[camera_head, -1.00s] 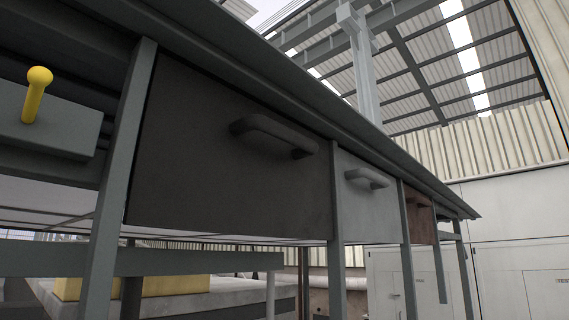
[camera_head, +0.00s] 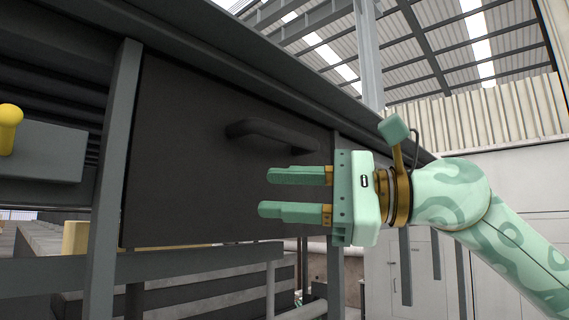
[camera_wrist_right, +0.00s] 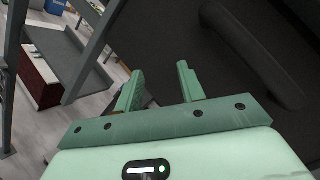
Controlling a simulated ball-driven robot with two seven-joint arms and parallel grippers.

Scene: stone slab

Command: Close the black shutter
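The black shutter (camera_head: 180,150) is a dark flat panel with a bar handle (camera_head: 275,134), set in a grey frame under a long slab. In the right wrist view the shutter (camera_wrist_right: 225,75) fills the upper right, with its handle (camera_wrist_right: 262,55) right of the fingers. My right gripper (camera_head: 265,193) is green and open, with nothing between its fingers. In the head view it overlaps the shutter's lower right part, just below the handle. I cannot tell whether it touches the panel. My left gripper is not in view.
A grey drawer-like block with a yellow knob (camera_head: 10,128) is at the left. A grey frame post (camera_head: 112,170) stands left of the shutter, and a horizontal beam (camera_head: 190,266) runs below it. A pale wall (camera_head: 520,200) stands at the right.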

